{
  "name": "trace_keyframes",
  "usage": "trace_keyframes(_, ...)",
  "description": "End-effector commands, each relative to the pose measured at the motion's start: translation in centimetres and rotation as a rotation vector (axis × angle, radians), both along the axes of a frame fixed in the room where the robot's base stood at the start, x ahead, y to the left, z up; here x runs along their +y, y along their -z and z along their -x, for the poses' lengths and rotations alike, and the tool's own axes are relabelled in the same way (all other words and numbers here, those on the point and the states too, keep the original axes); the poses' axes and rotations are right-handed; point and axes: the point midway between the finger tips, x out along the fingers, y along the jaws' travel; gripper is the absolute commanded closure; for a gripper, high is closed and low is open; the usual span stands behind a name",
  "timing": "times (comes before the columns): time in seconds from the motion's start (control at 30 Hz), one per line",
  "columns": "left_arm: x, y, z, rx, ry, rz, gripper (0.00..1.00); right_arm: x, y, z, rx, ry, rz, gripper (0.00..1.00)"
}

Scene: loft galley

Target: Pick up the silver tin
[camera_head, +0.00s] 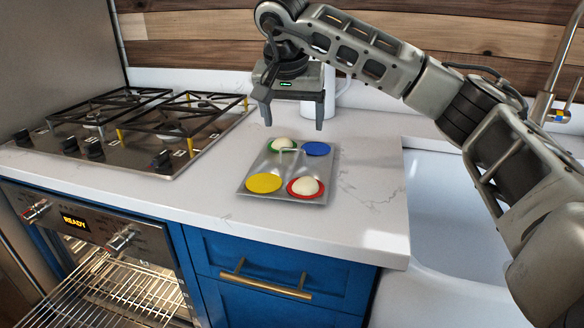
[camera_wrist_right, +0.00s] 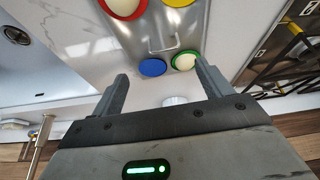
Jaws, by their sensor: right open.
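The silver tin (camera_head: 290,170) is a flat tray lying on the white counter, with yellow, blue, green and red discs and a thin raised handle (camera_head: 289,152) in the middle. One pale dome sits on the green disc (camera_head: 283,142) and one on the red disc (camera_head: 306,186). The tin also shows in the right wrist view (camera_wrist_right: 190,34), beyond the fingertips. My right gripper (camera_head: 293,121) is open and empty, above the counter by the tin's far edge, fingers pointing down. It also shows in the right wrist view (camera_wrist_right: 161,76). My left gripper is out of view.
A white sink (camera_head: 450,215) is on the right. Counter around the tin is clear.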

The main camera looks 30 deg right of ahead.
Motion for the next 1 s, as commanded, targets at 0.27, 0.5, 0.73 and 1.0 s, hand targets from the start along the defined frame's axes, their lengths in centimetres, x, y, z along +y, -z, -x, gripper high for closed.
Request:
trace_keyframes(0.27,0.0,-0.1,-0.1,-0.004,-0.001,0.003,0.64,-1.1,4.2,-1.3,0.000,-0.001,-0.003,0.22)
trace_keyframes(0.5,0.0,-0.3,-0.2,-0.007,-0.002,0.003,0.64,-1.4,6.0,-2.0,0.002,0.000,-0.002,0.22)
trace_keyframes(0.73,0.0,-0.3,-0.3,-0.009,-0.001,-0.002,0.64,-2.0,8.9,-3.1,0.000,-0.001,-0.003,0.22)
trace_keyframes(1.0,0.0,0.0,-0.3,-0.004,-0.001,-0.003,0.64,-2.2,9.4,-3.2,-0.001,-0.001,-0.003,0.22)
